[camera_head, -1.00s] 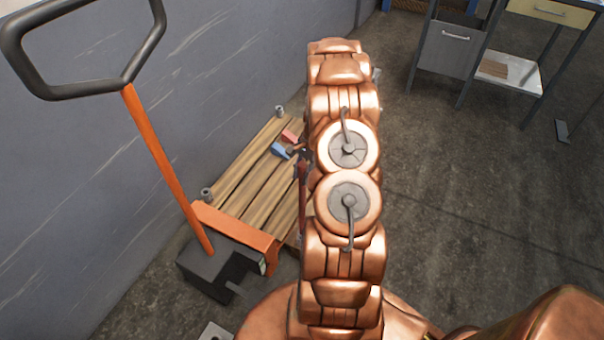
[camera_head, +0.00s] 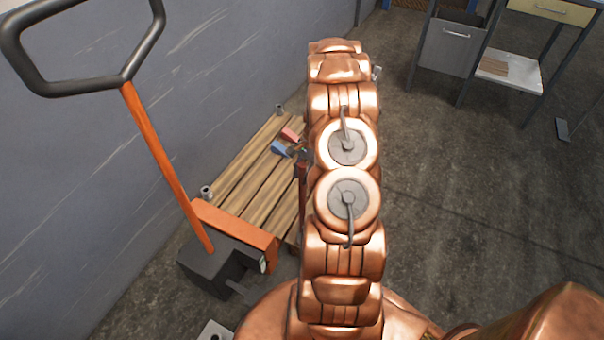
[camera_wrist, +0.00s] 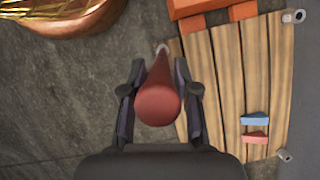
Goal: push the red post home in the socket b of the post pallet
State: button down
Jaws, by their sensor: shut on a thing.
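The red post (camera_wrist: 158,100) points away from the camera in the wrist view, its near round end large between the fingers. My gripper (camera_wrist: 160,68) is shut on it. The post's far end is by a pale ring-like piece at the edge of the wooden post pallet (camera_wrist: 198,75); I cannot tell whether it is seated there. In the head view my arm hides most of the gripper, and only a dark red sliver of the post (camera_head: 301,182) shows beside it. The pallet (camera_head: 240,178) lies left of my arm. I cannot tell which socket is b.
Grey sockets stand at other pallet corners (camera_wrist: 293,16) (camera_wrist: 285,155). A blue block (camera_wrist: 255,119) and a pink-red block (camera_wrist: 255,138) lie on the boards. An orange pallet jack (camera_head: 235,232) with a tall handle is at the near end. A grey wall (camera_head: 150,120) runs along the left.

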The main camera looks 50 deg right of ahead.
jog(key=shift+f, duration=0.85)
dwell(0.8)
jog(key=c, duration=0.8)
grip_release()
jog(key=v, duration=1.2)
